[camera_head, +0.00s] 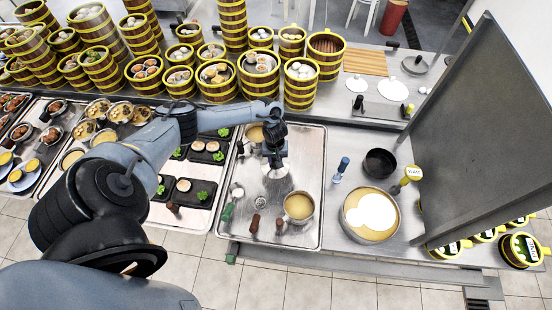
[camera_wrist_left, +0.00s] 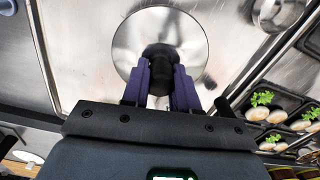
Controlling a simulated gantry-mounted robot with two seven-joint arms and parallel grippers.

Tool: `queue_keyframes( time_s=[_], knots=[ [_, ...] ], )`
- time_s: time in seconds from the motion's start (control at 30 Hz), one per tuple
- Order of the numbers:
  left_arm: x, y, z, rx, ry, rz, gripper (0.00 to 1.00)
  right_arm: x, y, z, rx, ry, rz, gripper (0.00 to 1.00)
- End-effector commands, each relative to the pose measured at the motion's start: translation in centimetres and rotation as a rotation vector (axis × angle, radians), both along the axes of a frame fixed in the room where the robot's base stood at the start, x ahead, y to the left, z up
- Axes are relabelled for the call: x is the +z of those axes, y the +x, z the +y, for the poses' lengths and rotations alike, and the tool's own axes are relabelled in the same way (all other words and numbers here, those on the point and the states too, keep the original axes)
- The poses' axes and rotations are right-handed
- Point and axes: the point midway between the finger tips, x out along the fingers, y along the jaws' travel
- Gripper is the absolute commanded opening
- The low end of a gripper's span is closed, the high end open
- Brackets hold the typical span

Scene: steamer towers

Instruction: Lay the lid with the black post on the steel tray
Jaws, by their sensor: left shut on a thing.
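My left gripper (camera_head: 273,158) is over the steel tray (camera_head: 301,160), left of its middle. In the left wrist view, its purple fingers (camera_wrist_left: 161,85) are shut on the black post of a round, shiny metal lid (camera_wrist_left: 133,42). The lid is roughly level, and its edge also shows below the gripper in the head view (camera_head: 277,174). I cannot tell whether the lid touches the tray or hangs just above it. The gripper hides part of the lid. My right gripper is not in view.
A pan of pale liquid (camera_head: 299,205) and several handled tools stand in the tray's front half. A bowl (camera_head: 255,133) is at its back left. Black trays of food (camera_head: 184,190) lie left. Steamer towers (camera_head: 301,90) line the back. The tray's right side is clear.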

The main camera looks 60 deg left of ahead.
Motion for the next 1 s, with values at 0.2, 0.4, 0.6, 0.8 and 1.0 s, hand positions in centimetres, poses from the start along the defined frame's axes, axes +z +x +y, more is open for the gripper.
queue_keyframes(
  time_s=[0.2,0.4,0.6,0.8,1.0],
  knots=[
    [0.3,0.0,-0.1,0.001,0.0,0.0,0.0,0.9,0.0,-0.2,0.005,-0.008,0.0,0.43],
    [-1.3,0.0,0.0,0.002,0.001,0.0,0.0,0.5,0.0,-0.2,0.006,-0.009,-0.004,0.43],
    [-3.3,0.0,0.0,0.002,0.001,0.0,0.0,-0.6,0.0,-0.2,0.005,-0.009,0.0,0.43],
    [-4.9,0.1,-0.1,0.0,0.0,0.0,0.0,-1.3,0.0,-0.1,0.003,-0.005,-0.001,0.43],
    [-5.7,0.0,0.0,0.001,0.002,-0.001,0.0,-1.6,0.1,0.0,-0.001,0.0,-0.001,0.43]
  ],
)
